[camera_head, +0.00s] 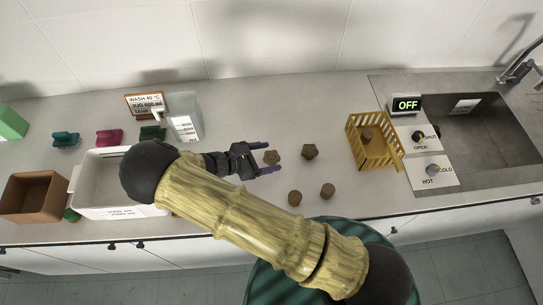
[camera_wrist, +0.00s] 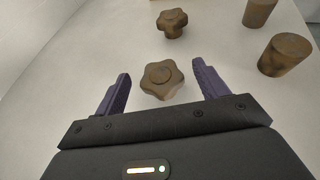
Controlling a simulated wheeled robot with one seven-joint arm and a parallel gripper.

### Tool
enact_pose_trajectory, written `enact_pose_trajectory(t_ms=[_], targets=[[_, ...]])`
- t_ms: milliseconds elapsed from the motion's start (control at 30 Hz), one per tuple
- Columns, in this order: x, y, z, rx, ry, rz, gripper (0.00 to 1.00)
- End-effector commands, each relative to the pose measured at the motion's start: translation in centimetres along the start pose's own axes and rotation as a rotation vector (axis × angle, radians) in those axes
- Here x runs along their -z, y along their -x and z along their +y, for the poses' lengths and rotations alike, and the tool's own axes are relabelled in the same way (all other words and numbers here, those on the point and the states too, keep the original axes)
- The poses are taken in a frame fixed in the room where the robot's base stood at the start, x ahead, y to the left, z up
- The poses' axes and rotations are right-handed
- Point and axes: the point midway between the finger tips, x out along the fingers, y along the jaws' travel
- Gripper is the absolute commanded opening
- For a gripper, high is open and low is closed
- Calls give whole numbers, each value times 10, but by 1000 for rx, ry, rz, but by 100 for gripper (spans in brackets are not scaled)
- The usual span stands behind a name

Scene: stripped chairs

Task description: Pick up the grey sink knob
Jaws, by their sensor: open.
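A small grey knob (camera_head: 432,170) sits on the white HOT/COLD plate beside the sink, at the right in the head view. It does not show in the wrist view. My gripper (camera_head: 267,158) is over the middle of the counter, well left of that knob. It is open, and a brown star-shaped knob (camera_head: 273,157) lies between or just ahead of its fingertips. In the wrist view the open fingers (camera_wrist: 163,72) stand on either side of this brown knob (camera_wrist: 162,79), with gaps showing.
A second star-shaped knob (camera_head: 310,151) and two round brown knobs (camera_head: 294,198) (camera_head: 328,190) lie nearby. A yellow basket (camera_head: 392,158) holding a brown piece stands before the sink (camera_head: 497,125). A black knob (camera_head: 418,134) is on the OPEN/SHUT plate. A white bin (camera_head: 95,170) stands left.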

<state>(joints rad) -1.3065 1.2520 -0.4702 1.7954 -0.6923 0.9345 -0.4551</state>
Motion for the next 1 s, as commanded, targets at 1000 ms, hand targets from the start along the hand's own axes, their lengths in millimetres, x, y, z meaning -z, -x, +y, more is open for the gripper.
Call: enact_pose_trajectory(t_ms=[1000], targets=[[4, -40, 0, 0, -1, 0, 47]])
